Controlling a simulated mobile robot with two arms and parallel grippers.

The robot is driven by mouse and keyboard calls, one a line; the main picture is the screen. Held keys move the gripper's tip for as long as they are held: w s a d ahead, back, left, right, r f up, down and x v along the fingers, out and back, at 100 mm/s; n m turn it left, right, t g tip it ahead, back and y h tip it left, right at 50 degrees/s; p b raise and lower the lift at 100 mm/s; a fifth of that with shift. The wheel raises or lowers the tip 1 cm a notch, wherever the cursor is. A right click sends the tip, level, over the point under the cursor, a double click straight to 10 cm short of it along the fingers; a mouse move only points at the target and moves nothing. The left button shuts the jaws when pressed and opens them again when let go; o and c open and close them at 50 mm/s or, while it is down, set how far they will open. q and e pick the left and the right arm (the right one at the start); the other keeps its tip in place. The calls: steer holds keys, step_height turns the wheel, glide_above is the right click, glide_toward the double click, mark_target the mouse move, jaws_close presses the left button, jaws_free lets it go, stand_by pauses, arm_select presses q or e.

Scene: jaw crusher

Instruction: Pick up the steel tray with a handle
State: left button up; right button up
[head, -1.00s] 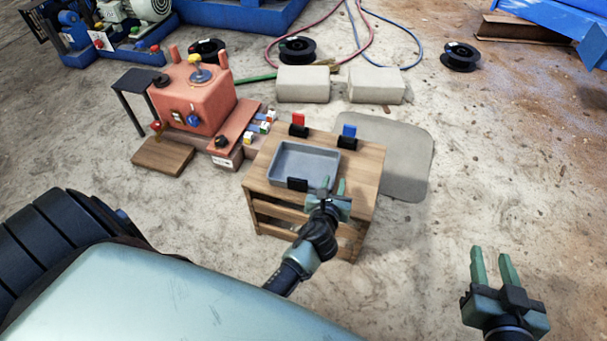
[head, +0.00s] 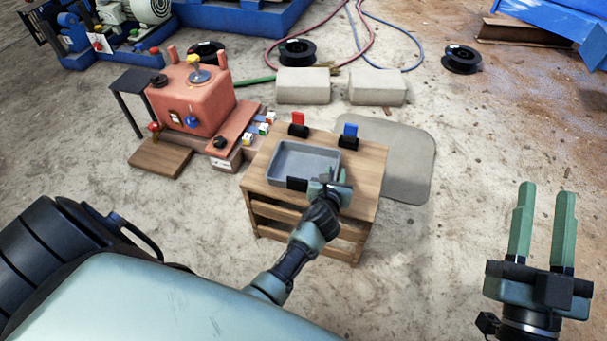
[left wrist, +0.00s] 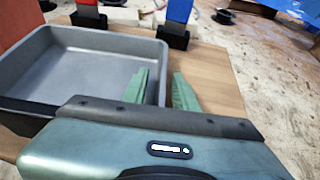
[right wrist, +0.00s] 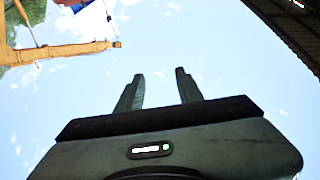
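The grey steel tray (head: 305,148) lies on the small wooden table. A black block (head: 297,184), which may be its handle, shows at its near edge. My left gripper (head: 328,180) is at the tray's near right corner. In the left wrist view the fingers of my left gripper (left wrist: 160,88) are apart, with the right wall of the tray (left wrist: 85,75) showing between them. Whether they touch the wall is unclear. My right gripper (head: 542,225) is open and empty, well to the right of the table; the right wrist view shows its fingers (right wrist: 158,90) against sky.
A red clip (head: 298,122) and a blue clip (head: 349,134) in black holders stand at the table's back edge. An orange control box (head: 190,105) is to the left. Concrete blocks (head: 303,86) and a grey mat (head: 405,165) lie behind.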

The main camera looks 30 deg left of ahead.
arm_select(q)
steer(key=shift+w+f, duration=0.1)
steer(key=shift+w, duration=0.15)
jaws_close()
stand_by(1.4)
